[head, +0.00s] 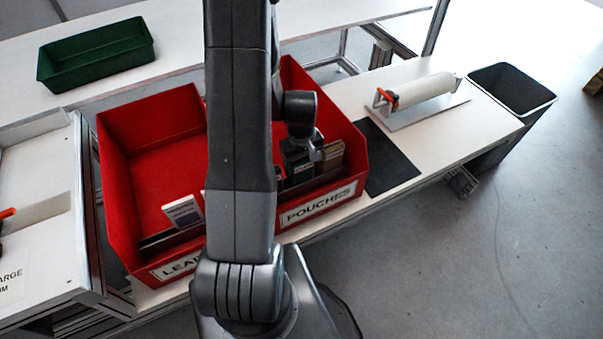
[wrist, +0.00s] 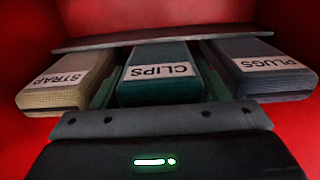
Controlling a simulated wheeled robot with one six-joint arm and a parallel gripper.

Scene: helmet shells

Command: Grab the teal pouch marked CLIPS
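The teal pouch marked CLIPS (wrist: 160,72) stands in the middle of a row in the wrist view, its label towards me. My gripper (wrist: 160,88) has one finger on each side of this pouch. The fingers look open, with narrow gaps beside the pouch. In the head view my gripper (head: 303,158) reaches down into the red bin labelled POUCHES (head: 345,128). My arm and gripper hide most of the teal pouch there.
A tan STRAP pouch (wrist: 65,82) stands close on the left and a blue-grey PLUGS pouch (wrist: 262,70) close on the right. Red bin walls surround the row. Another red bin (head: 150,115), a green tray (head: 97,52) and a white roll on a stand (head: 425,90) are nearby.

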